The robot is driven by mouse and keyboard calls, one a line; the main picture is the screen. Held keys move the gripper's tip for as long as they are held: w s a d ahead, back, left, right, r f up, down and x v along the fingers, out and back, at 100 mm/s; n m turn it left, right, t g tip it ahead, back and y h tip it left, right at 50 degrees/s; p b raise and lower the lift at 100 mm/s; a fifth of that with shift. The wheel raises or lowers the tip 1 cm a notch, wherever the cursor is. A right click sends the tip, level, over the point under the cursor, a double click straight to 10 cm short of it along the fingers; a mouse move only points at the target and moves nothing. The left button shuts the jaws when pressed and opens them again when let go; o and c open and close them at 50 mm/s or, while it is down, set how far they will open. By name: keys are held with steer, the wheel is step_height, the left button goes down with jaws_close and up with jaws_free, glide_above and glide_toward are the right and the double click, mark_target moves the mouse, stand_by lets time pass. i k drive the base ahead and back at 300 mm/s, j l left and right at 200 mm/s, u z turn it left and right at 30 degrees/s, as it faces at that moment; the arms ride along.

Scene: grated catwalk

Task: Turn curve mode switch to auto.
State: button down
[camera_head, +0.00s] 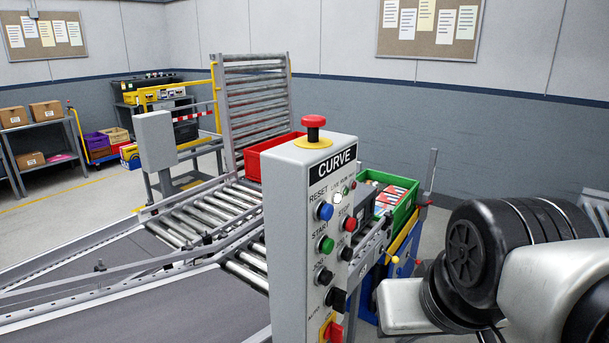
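The grey control box labelled CURVE (308,170) stands upright in the middle. Low on its panel is a black knob (336,299), with the word AUTO at its lower left. Other black knobs (324,276) sit just above it. I cannot read which way the knobs point or tell surely which one is the mode switch. My arm (480,260) comes in from the right, its links to the right of the box and apart from the knobs in the picture. I cannot make out my gripper's fingers.
The box also carries a red mushroom button (313,130) on top, a blue button (325,211), a green button (326,244), a red button (350,224) and a red handle (333,331) on yellow. A roller conveyor (205,208) runs behind; a green bin (405,208) stands right.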

mark_target(337, 297)
steer(key=l+u, duration=0.15)
steer(key=l, duration=0.35)
steer(key=l+u, duration=0.15)
steer(key=l, duration=0.35)
steer(key=k+l+u, duration=0.2)
steer(key=l, duration=0.3)
steer(key=l+u, duration=0.15)
steer(key=l, duration=0.4)
steer(key=k+l+u, duration=0.15)
steer(key=l, duration=0.35)
steer(key=i, duration=0.05)
